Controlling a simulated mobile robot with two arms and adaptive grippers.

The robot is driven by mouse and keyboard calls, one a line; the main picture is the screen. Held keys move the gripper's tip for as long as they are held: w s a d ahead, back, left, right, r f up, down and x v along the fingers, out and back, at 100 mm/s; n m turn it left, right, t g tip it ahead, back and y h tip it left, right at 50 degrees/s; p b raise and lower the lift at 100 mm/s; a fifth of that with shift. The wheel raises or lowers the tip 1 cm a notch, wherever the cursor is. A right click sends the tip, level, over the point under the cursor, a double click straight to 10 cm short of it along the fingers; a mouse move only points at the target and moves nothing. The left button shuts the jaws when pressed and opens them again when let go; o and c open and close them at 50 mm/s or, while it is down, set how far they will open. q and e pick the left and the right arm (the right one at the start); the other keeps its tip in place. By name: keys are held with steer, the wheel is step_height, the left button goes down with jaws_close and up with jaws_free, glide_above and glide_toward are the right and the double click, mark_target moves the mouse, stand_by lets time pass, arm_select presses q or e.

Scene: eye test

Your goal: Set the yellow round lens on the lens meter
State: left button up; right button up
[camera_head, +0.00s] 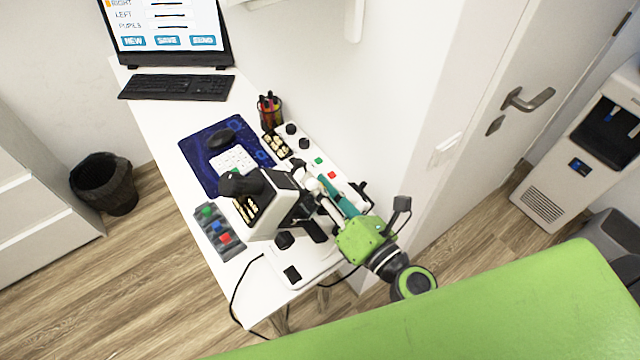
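The lens meter appears to be the white and black device (270,222) on the near part of the white desk (160,122). I cannot make out the yellow round lens for certain; it may be hidden or too small to tell. My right gripper (316,206) reaches in from the lower right, close against the right side of the device in this view. Its fingertips overlap dark parts there, so I cannot tell whether it is open, shut or touching. My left gripper is not in view.
A grey tray (207,245) with green, blue and red pieces lies left of the device. A blue mouse pad (196,153), black mouse (221,138), keyboard (176,87) and pen cup (270,110) stand farther back. A large green surface (480,320) fills the lower right.

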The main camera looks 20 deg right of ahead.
steer(key=shift+d+f, duration=0.2)
steer(key=shift+f, duration=0.2)
steer(key=shift+s+d+f, duration=0.2)
steer(key=shift+s, duration=0.4)
steer(key=shift+r+v, duration=0.55)
steer(key=shift+v, duration=4.8)
steer(key=s+a+f+n+g, duration=0.1)
steer(key=s+f+n+g, duration=0.35)
steer(key=f, duration=0.75)
steer(key=s+a+f+n+g+h, duration=0.1)
steer(key=a+f+n+g, duration=0.1)
steer(key=f+n, duration=0.8)
steer(key=s+a+f+n+g, duration=0.1)
steer(key=s+f+n+g, duration=0.2)
steer(key=f, duration=1.2)
steer(key=s+d+f+n+g+h, duration=0.1)
steer(key=s+d+f+n+g, duration=0.1)
steer(key=s+d+f+n, duration=0.2)
steer(key=s+d+f+n+g+h+b, duration=0.1)
steer(key=s+d+f+n+g+h, duration=0.1)
steer(key=s+f+n, duration=0.5)
steer(key=s+d+f+n+g+h, duration=0.2)
steer(key=s+d+f+n, duration=0.3)
steer(key=f+n, duration=0.5)
steer(key=n, duration=0.5)
steer(key=shift+s+d+f+b, duration=0.15)
steer(key=shift+d+f+b, duration=0.05)
steer(key=shift+d+b, duration=0.15)
